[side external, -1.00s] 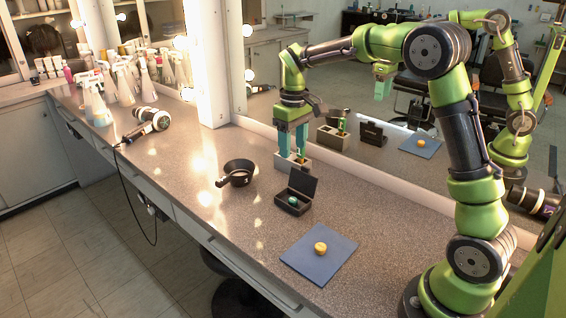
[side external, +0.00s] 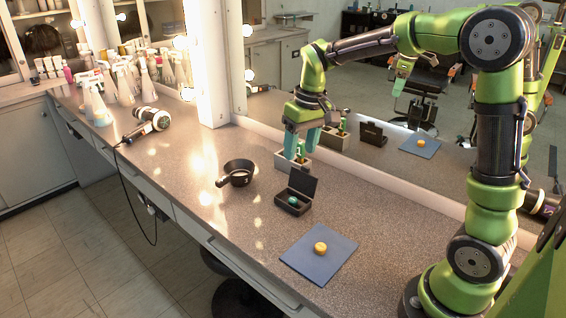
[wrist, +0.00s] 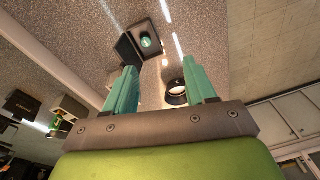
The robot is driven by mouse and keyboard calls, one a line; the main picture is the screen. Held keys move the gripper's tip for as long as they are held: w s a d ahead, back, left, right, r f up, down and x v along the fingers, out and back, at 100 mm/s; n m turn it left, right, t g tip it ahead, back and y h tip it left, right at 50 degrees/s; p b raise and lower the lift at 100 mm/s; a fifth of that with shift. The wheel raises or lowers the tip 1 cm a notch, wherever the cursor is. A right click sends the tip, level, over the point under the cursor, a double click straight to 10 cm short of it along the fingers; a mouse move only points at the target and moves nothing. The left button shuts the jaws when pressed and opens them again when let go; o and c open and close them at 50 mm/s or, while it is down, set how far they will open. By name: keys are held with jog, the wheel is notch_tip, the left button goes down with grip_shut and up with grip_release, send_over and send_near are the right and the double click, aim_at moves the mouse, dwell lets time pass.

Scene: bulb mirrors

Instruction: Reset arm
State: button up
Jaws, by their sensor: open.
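My gripper (side external: 300,151) is tilted, with its teal fingers spread, by the grey block (side external: 284,161) near the mirror. A small green item (side external: 301,152) stands upright in the block, and in this view it shows between the fingers; I cannot tell whether they touch it. In the wrist view my gripper (wrist: 161,78) is open with nothing between its fingers.
A black pan (side external: 238,166) lies left of the box. A blue mat (side external: 302,266) with a yellow round item (side external: 320,248) lies at the front. A hair dryer (side external: 150,121) and several bottles (side external: 125,78) stand far left. The mirror runs along the back. Counter around the mat is clear.

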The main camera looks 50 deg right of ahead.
jog(key=s+a+r+t, duration=0.2)
jog(key=s+a, duration=0.2)
jog(key=s, duration=0.4)
jog(key=s+a+r+m+t+y, duration=0.1)
jog(key=s+a+r+t, duration=0.1)
jog(key=s, duration=0.6)
jog(key=shift+s+a+r+m+t+y, duration=0.15)
jog(key=shift+s+a+m+t+y, duration=0.15)
jog(key=shift+a+t, duration=0.55)
